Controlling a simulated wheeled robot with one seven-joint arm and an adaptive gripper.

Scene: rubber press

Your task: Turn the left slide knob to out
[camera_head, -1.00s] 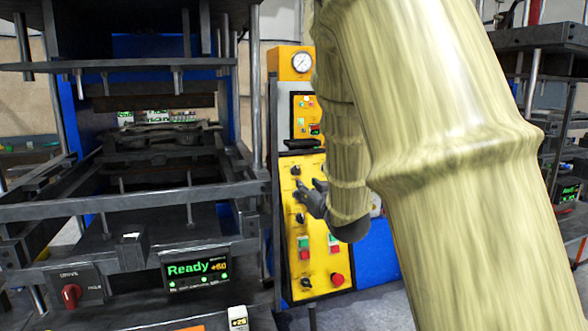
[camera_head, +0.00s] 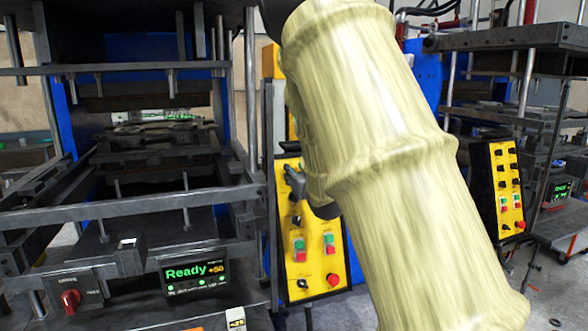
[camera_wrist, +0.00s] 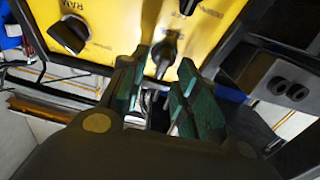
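The yellow control panel (camera_head: 315,255) carries dark knobs and coloured buttons. In the wrist view it shows as yellow surface (camera_wrist: 115,20) with a dark knob (camera_wrist: 165,52) just beyond and between my fingertips. My arm covers the panel's upper right.
A knob marked RAM (camera_wrist: 70,35) is left of my fingers, and another dark knob (camera_wrist: 188,5) is above them. The press (camera_head: 130,212) with a "Ready" display (camera_head: 195,271) stands left of the panel. A second yellow panel (camera_head: 507,190) is at the right.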

